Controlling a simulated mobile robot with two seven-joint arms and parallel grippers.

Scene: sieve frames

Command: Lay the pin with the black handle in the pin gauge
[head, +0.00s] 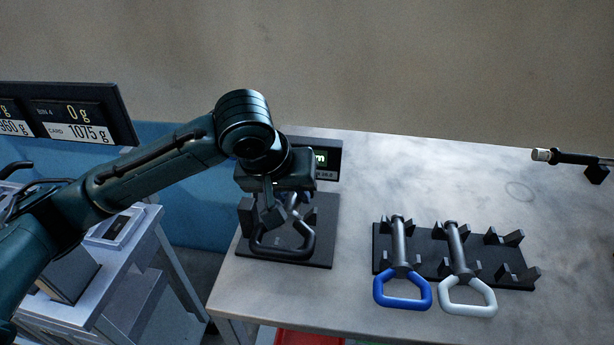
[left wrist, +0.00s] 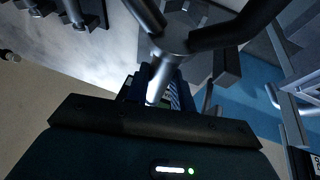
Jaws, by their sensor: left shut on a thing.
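The pin with the black handle (head: 284,253) is over the pin gauge, its angular loop handle toward the front of the bench. My left gripper (head: 277,208) is shut on this pin from above and hides most of its shaft. The pin gauge (head: 322,250) is a dark plate with upright blocks and a small display at its back. I cannot tell whether the pin touches the gauge's supports. In the left wrist view the pin (left wrist: 174,43) shows close up, with its forked handle at the top and a short bright metal end. My right gripper is out of view.
A black rack (head: 435,262) to the right holds a pin with a blue handle (head: 402,293) and one with a white handle (head: 468,300); its right supports are empty. Weight displays (head: 75,120) are left.

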